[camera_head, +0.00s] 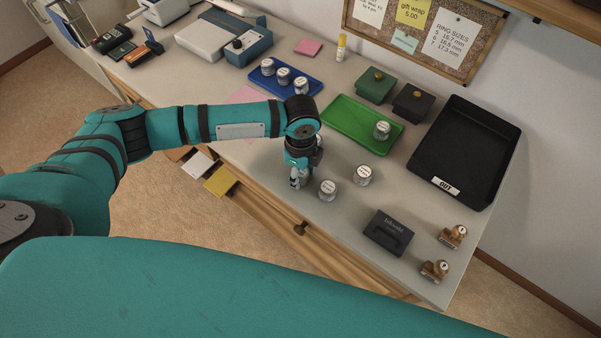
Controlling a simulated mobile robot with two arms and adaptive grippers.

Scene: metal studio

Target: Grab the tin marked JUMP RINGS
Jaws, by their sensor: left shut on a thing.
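My left gripper (297,181) points down over the front part of the bench. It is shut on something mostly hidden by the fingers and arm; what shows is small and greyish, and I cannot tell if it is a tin. Small round silver tins with white lids stand nearby: one (327,189) just right of the gripper, another (363,175) further right. One tin (382,130) stands on the green tray (345,123), and several stand on the blue tray (309,89). The lid words are too small to read, so I cannot pick out JUMP RINGS. My right gripper is not in view.
A black OUT tray (475,130) lies at the right, empty. A dark box (388,233) and two brown stamp-like objects (452,236) stand near the front right. Green (375,86) and black boxes (413,103) stand behind the green tray. Bare bench surrounds the loose tins.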

